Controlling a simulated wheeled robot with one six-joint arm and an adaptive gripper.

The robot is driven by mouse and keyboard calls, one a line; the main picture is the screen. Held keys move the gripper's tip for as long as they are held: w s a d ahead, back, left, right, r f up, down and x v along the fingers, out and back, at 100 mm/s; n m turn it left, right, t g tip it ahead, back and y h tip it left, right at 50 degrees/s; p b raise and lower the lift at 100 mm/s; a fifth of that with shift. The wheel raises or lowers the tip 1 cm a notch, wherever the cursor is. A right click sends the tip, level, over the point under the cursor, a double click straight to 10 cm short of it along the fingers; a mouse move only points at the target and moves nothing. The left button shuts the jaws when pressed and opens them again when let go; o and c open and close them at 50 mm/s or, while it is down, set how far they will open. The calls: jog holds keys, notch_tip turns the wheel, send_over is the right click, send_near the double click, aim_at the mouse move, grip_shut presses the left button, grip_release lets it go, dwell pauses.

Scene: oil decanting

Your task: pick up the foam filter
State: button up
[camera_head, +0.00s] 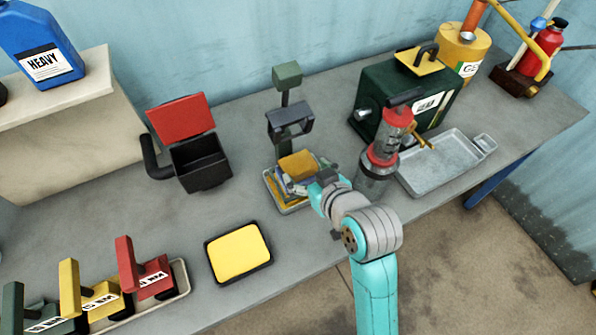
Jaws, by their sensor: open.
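The foam filter looks to be the orange-yellow block (298,163) near the middle of the bench, just behind the end of my arm. It sits above a small pale tray (272,193), in front of a dark green stand (291,122). My gripper (287,184) is open, at the front side of the block and over the tray. My wrist and fingers partly hide the block's lower part and the tray. I cannot tell whether the fingers touch the block.
A yellow pad in a black frame (239,254) lies front left. A black bin with a raised red lid (203,166) stands behind it. A red-and-clear cylinder (379,160) stands close right of my wrist, beside a grey metal tray (447,165) and green machine (384,97).

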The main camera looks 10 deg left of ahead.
aim_at(298, 164)
jog(key=shift+x, duration=2.6)
jog(key=shift+d+f, duration=0.15)
jog(key=shift+d, duration=0.05)
jog(key=c, duration=1.3)
jog(key=shift+c, duration=0.2)
